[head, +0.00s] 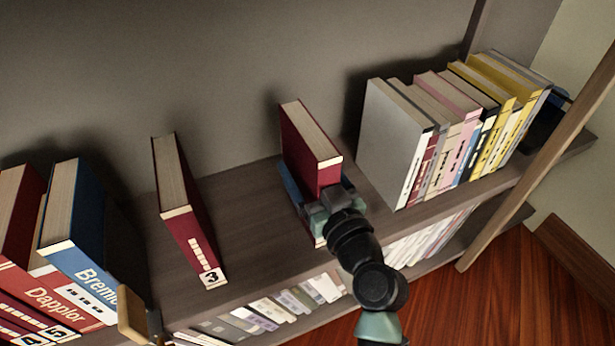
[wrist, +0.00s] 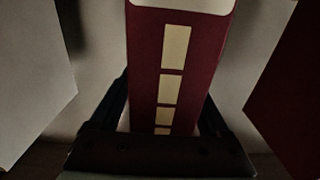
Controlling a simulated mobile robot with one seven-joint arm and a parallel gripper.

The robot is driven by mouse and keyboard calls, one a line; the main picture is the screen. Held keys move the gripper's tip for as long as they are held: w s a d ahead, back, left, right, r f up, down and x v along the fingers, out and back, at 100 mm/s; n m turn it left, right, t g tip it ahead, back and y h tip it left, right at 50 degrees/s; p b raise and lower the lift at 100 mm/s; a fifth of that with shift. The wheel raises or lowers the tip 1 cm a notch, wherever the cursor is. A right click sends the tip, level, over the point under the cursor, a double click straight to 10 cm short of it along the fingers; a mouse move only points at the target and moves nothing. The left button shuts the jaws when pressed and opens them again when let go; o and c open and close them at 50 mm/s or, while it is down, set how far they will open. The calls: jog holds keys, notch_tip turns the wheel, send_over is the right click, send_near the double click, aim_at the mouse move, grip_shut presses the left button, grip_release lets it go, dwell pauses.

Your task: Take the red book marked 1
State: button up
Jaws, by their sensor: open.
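A red book (head: 306,150) with cream page edges stands upright on the shelf, alone in a gap. My gripper (head: 317,205) is at its front, with a blue finger visible on its left side. In the wrist view the red spine with cream blocks (wrist: 174,90) sits between my two dark fingers (wrist: 165,112), one on each side. The jaws are open, and I cannot tell whether either finger touches the book. The lower spine is hidden by my gripper in the head view. A pale patch lies at the wrist picture's top edge; no number is readable.
Another red book (head: 183,205) stands to the left, its label seeming to read 3. Blue (head: 85,225) and red books stand further left. A grey book (head: 393,135) heads a row at right. A wooden post (head: 545,160) stands at right. Bare shelf (head: 245,215) lies between the red books.

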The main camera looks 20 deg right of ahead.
grip_shut()
dwell(0.3)
dwell(1.0)
jog(key=shift+r, duration=0.2)
